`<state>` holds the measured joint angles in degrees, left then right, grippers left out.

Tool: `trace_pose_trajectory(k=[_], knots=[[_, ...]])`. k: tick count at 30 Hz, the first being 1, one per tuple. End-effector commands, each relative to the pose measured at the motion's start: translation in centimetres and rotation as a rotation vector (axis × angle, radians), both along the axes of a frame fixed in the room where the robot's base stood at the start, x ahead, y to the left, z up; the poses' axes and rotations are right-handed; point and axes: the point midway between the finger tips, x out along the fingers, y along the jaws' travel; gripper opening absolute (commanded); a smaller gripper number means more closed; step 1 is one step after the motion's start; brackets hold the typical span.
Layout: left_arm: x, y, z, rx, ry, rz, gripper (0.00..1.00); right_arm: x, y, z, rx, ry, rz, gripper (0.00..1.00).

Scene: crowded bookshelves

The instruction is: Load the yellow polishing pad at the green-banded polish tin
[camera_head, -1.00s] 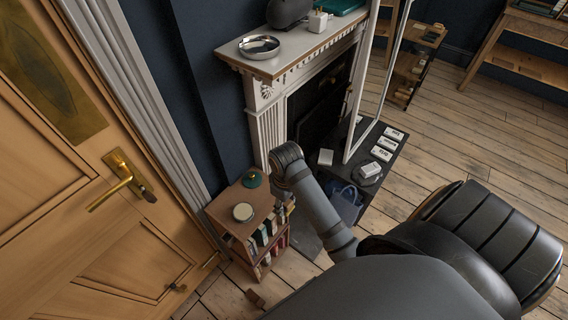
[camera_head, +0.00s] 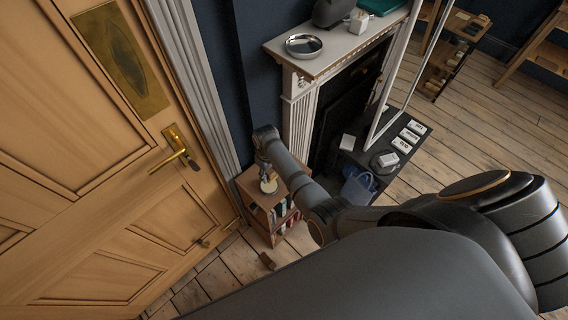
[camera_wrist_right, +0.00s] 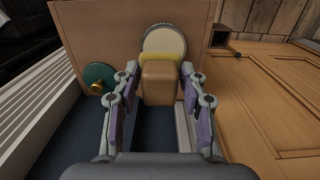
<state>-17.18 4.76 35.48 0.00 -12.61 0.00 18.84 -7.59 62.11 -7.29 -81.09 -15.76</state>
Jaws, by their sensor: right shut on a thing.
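In the right wrist view, my right gripper (camera_wrist_right: 160,74) is shut on a tan wooden block (camera_wrist_right: 159,86). The yellow polishing pad (camera_wrist_right: 161,57) is on the block's far end. Just beyond the pad is the round polish tin (camera_wrist_right: 164,40), with a cream face and a dark rim. The pad overlaps the tin's near edge in this view; I cannot tell whether they touch. The tin's band is mostly hidden. In the head view, my right gripper (camera_head: 265,166) is above the small wooden bookcase (camera_head: 247,181), partly hidden by my arm. My left gripper is not in view.
A green lid with a brass knob (camera_wrist_right: 97,79) lies left of the tin on the bookcase top. Books (camera_head: 281,212) fill its shelves. A wooden door with a brass handle (camera_head: 178,152) stands left; a white fireplace with a silver dish (camera_head: 303,44) stands right.

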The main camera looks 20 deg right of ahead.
Motion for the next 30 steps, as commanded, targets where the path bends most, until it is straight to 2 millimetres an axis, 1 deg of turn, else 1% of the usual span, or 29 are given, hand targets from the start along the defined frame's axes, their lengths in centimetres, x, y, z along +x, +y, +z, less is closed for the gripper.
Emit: trace_pose_trajectory(k=[1,3,11,17,24,27,30], knots=[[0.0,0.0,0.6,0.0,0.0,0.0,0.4,0.2,0.4,0.2,0.001,0.001,0.005,0.17],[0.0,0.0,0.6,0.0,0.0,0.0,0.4,0.3,0.7,0.0,0.0,0.001,0.01,0.17],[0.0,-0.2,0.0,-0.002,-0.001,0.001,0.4,0.3,0.7,-0.6,0.0,0.0,0.011,0.17],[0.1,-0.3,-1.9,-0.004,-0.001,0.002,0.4,0.3,0.7,-2.4,0.0,0.001,0.011,0.17],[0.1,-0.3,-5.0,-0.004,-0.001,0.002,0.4,0.3,0.7,-5.4,0.0,0.001,0.01,0.17],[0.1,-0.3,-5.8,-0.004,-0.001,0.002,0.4,0.3,0.7,-6.1,0.0,0.001,0.01,0.17],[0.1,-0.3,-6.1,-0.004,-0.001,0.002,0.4,0.3,0.7,-6.3,0.0,0.0,0.01,0.17]])
